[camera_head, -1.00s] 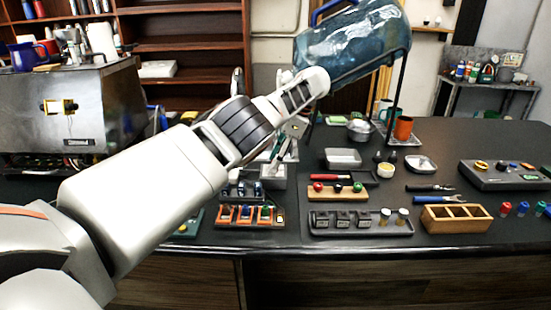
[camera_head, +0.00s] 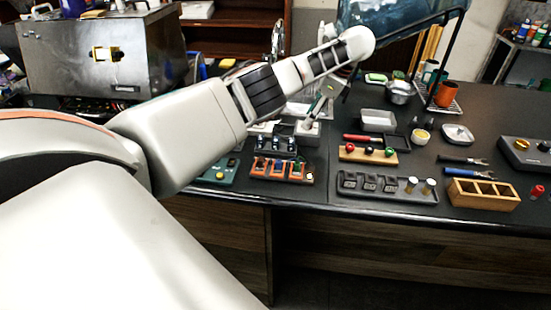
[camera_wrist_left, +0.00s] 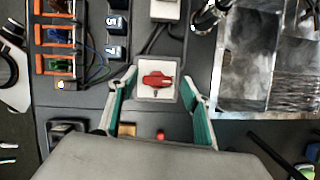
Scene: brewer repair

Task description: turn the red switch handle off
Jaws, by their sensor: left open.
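The red switch handle (camera_wrist_left: 157,80) shows in the left wrist view, lying crosswise on a pale square plate with a short stub pointing down the picture. The plate is on a grey switch box, whose pale body (camera_head: 305,131) shows in the head view; the handle itself is hidden there. My left gripper (camera_wrist_left: 159,75) is open, with a teal-padded finger on each side of the handle and visible gaps between. In the head view my left gripper (camera_head: 321,103) points down over the box. My right gripper is in neither view.
An orange-framed switch block (camera_head: 282,170) and small black blocks sit close by. A metal tray (camera_wrist_left: 245,60) lies right of the box in the wrist view. A wooden rack (camera_head: 370,154), a dark tray (camera_head: 400,196) and a wooden box (camera_head: 497,203) stand to the right.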

